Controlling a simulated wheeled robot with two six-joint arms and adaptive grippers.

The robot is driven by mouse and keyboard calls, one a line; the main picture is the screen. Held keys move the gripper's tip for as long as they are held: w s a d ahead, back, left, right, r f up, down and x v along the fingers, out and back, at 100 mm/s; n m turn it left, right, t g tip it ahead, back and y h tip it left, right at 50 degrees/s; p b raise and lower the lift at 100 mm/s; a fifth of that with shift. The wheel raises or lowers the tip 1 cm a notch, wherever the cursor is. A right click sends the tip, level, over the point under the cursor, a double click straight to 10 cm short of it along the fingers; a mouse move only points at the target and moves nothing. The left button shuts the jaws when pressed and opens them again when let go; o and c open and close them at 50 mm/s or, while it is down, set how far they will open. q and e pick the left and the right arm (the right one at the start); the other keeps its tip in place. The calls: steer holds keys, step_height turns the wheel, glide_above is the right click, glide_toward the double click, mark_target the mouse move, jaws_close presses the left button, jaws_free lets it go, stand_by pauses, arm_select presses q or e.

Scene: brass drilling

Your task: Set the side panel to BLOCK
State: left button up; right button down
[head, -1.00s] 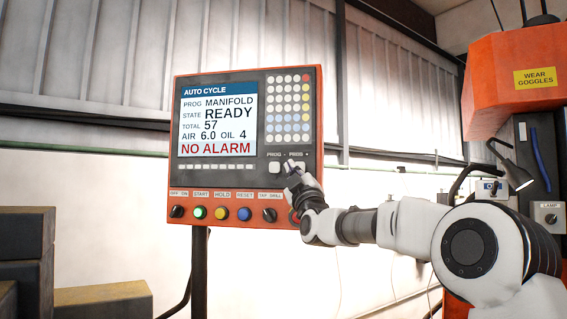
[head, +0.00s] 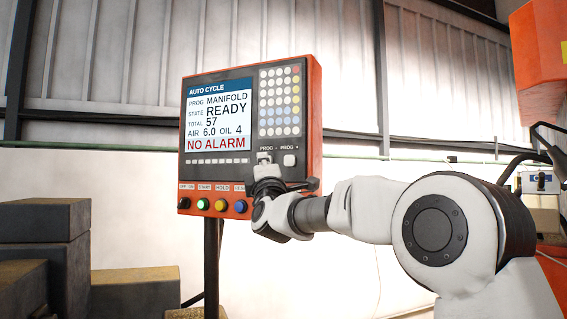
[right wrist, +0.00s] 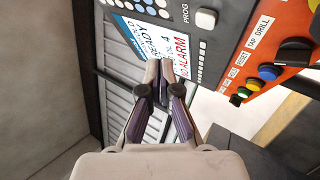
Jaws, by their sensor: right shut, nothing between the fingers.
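The side panel (head: 315,110) is an orange-framed control box in the head view. Its screen (head: 217,120) reads PROG MANIFOLD, STATE READY, TOTAL 57 and NO ALARM. Below the keypad are two white buttons, PROG - (head: 265,155) and PROG + (head: 290,160). My right gripper (head: 265,164) is shut and empty, its tips in front of PROG -; I cannot tell whether they touch it. In the right wrist view the closed fingertips (right wrist: 160,67) overlap the screen (right wrist: 178,50), and a white PROG button (right wrist: 206,18) shows above right of them. My left gripper is out of view.
A row of controls runs along the panel's lower edge, with a green START button (head: 204,204) and a yellow HOLD button (head: 222,205). My right wrist hides the right end. Grey blocks (head: 45,220) are stacked at lower left. An orange machine (head: 540,60) stands at right.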

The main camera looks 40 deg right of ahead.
mark_target(285, 162)
steer(key=w+d+p, duration=0.1)
steer(key=d, duration=0.1)
steer(key=w+d+p, duration=0.1)
steer(key=d, duration=0.2)
steer(key=w+d+p, duration=0.1)
steer(key=d+p, duration=0.1)
steer(key=d, duration=0.1)
steer(key=shift+w+d+r, duration=0.1)
steer(key=shift+w+r, duration=0.05)
steer(key=shift+r, duration=0.1)
steer(key=shift+d, duration=0.25)
steer(key=shift+w+a+f, duration=0.1)
steer(key=shift+w+a, duration=0.05)
steer(key=shift+a, duration=0.05)
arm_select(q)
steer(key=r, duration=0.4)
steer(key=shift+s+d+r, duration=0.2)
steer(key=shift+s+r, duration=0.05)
arm_select(e)
steer(key=shift+d, duration=0.1)
arm_select(q)
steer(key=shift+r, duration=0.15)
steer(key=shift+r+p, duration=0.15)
steer(key=shift+p, duration=0.25)
arm_select(e)
steer(key=shift+w+d, duration=0.15)
steer(key=shift+d, duration=0.2)
